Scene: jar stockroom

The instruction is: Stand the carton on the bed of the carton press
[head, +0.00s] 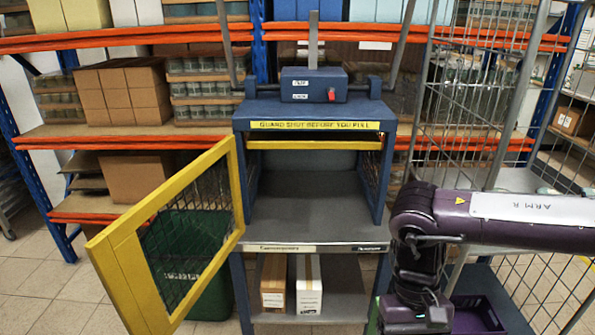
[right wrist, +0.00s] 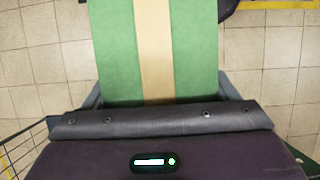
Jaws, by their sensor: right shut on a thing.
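The carton (right wrist: 115,45) is green with a tan stripe; it fills the upper middle of the right wrist view. My right gripper (right wrist: 160,98) is shut on it. In the head view only a green sliver of the carton (head: 374,316) shows beside my purple right wrist, low and right of the press. The blue carton press (head: 318,112) stands in the middle. Its grey bed (head: 300,220) is bare. Its yellow mesh guard (head: 112,250) is swung open to the left. My left gripper is out of view.
A brown box (head: 273,283) and a white box (head: 309,285) stand on the shelf under the bed. A green bin (head: 185,235) is behind the guard. A wire cage trolley (head: 475,130) is at right, with a purple crate (head: 472,315) low down. Racks stand behind.

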